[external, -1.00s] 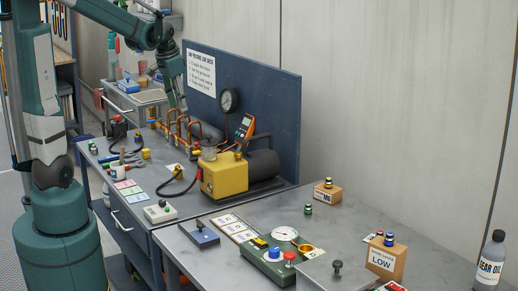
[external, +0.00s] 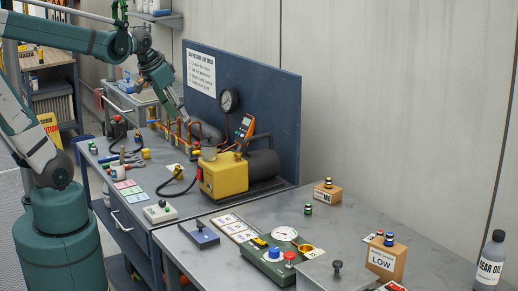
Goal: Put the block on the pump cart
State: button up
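My gripper (external: 183,116) points down and to the right at the back of the left bench, in front of the blue back panel (external: 262,95). Its tips are close to a row of copper pipe loops (external: 191,132); contact and finger opening cannot be made out. A yellow pump (external: 222,175) with a black motor stands on the grey-topped, blue-framed bench (external: 195,207), which may be the pump cart. I cannot tell which thing is the block. Candidates on the right bench are a small brown block (external: 327,194) and a larger one marked LOW (external: 385,260), both with fittings on top.
A black gauge (external: 228,101) and an orange meter (external: 245,126) stand by the panel. Tools, cards and a grey switch box (external: 160,212) lie on the left bench. A green gauge box (external: 281,258) and an oil bottle (external: 490,260) are at right. The middle of the right bench is partly clear.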

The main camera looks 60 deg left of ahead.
jog(key=s+d+f+t, duration=0.1)
jog(key=s+d+f, duration=0.1)
jog(key=s+d, duration=0.5)
jog(key=shift+d+t+h, duration=0.3)
jog(key=shift+d+h, duration=0.1)
jog(key=shift+d, duration=0.15)
dwell(0.8)
